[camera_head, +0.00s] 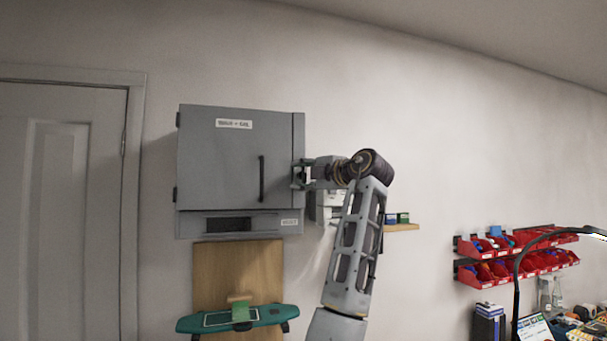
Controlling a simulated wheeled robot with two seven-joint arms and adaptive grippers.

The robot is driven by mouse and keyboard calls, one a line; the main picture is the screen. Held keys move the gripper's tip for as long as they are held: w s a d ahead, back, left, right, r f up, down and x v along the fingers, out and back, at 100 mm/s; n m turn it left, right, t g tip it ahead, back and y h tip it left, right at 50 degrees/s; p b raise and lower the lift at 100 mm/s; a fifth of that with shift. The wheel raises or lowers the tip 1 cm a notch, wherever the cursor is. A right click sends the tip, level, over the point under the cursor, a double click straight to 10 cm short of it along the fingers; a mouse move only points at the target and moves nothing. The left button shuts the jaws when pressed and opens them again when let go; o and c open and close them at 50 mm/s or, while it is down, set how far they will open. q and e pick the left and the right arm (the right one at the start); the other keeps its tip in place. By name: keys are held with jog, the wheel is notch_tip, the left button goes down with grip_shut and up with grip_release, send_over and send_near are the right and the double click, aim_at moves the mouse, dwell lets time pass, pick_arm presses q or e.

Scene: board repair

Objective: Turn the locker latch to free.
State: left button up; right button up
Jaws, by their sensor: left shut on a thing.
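The grey locker (215,160) hangs on the wall at centre left, its door shut. The door has a white label at the top and a dark vertical handle (262,179) near its right side. My left gripper (299,175) is at the locker's right edge, to the right of the handle. It is shut on a small part there, most likely the latch. The fingers largely hide that part, so its turn position cannot be told. My right gripper is not in view.
Below the locker, a teal skateboard (271,318) is in front of a wooden panel (265,262). A small shelf (402,227) is behind my arm. Red bins (515,265) and a dark lamp arm (517,290) are at right. A door (62,200) is at left.

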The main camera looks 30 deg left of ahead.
pick_arm(q)
jog(key=shift+f, duration=0.1)
dwell(0.3)
jog(key=o, duration=1)
jog(key=shift+o, duration=0.2)
jog(key=v, duration=1.2)
